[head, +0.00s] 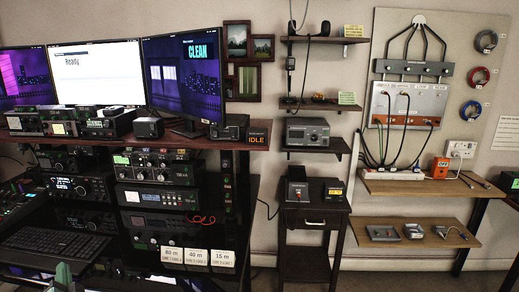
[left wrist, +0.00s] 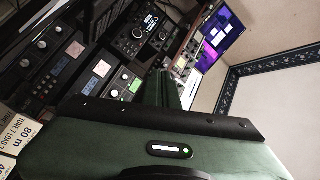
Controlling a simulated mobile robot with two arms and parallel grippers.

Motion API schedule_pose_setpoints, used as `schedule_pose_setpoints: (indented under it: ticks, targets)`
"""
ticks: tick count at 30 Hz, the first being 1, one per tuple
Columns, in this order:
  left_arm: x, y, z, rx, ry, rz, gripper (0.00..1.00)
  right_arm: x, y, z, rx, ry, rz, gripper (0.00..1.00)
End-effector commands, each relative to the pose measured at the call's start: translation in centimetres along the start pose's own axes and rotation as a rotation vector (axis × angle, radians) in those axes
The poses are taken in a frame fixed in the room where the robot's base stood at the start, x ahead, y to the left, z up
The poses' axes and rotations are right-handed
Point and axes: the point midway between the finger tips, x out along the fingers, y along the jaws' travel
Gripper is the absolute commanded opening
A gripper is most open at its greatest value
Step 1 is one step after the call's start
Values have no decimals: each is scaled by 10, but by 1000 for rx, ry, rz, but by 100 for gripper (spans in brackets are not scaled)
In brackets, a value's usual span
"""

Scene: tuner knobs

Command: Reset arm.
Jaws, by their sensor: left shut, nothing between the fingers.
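My left gripper (head: 64,275) shows only as a small green tip at the bottom edge of the head view, in front of the desk and the keyboard. In the left wrist view my left gripper (left wrist: 172,92) has its green fingers together, with nothing between them, pointing toward the radio rack. The radio units with knobs (head: 155,168) stand stacked under the desk shelf, apart from the gripper. They also show tilted in the left wrist view (left wrist: 70,65). My right gripper is not in view.
A keyboard (head: 55,243) lies at the lower left. White cards marked 80 m, 40 m and 15 m (head: 198,257) stand below the radios. Monitors (head: 180,75) stand above. A small dark side table (head: 314,218) and wooden wall shelves (head: 415,232) are to the right.

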Motion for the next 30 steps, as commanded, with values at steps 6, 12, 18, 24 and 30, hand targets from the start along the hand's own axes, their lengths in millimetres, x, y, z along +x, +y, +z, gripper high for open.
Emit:
schedule_pose_setpoints:
  ticks: [6, 12, 18, 24, 30]
  targets:
    - [-15, 72, 39, 8, -64, 157, 0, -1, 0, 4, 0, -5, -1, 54]
    - [-57, 170, 97, 9, -160, 380, 0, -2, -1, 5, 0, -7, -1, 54]
    - [-143, 278, 170, -12, -291, 643, 0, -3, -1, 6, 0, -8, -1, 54]
    - [-256, 359, 237, -49, -434, 877, 0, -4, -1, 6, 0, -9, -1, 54]
    - [-390, 411, 295, -99, -598, 1077, 0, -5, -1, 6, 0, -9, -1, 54]
